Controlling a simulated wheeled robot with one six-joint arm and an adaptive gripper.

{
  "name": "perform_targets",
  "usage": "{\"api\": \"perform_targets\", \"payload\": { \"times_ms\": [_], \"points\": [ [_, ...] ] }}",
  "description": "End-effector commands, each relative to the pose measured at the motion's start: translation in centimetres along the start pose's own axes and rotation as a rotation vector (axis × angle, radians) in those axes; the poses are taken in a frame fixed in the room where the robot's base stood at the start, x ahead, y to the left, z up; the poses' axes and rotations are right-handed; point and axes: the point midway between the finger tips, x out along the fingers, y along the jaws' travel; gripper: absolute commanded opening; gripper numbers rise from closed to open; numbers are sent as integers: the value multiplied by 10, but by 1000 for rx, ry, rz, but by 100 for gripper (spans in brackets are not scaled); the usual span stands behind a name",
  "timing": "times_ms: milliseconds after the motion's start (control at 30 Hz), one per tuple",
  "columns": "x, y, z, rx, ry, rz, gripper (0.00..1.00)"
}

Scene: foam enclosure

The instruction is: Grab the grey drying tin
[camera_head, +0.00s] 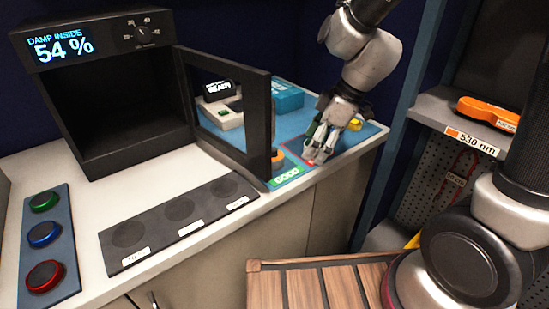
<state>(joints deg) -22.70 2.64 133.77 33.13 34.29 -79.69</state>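I cannot clearly make out a grey drying tin. My gripper (318,152) is low over the right end of the white counter, at a blue mat (347,139) with red and green marked zones. Its fingers point down and overlap something pale and grey between or behind them. I cannot tell whether that is part of the gripper or a tin, nor whether the fingers are closed. A small round orange and dark item (277,156) shows beside the door edge, left of my gripper. A yellow item (355,124) shows just right of the gripper.
A black drying cabinet (95,70) reads 54 % and its door (228,110) stands open toward the counter. A dark strip (178,209) has three round spots. Green, blue and red round pieces (45,276) sit on a panel. An orange device (488,112) lies on the right shelf.

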Motion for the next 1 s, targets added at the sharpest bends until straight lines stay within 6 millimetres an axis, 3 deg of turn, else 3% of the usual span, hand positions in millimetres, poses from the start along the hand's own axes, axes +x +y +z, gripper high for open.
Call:
{"api": "perform_targets", "payload": {
  "times_ms": [200, 333, 567, 800, 1000],
  "points": [
    [20, 0, -48, -4, -1, -2, 76],
    [27, 0, -64, -2, -1, -1, 76],
    [34, 0, -82, -1, 0, -1, 76],
    [75, 0, -79, 1, -2, -2, 76],
    [83, 0, -80, 1, 0, 1, 76]
  ]
}}
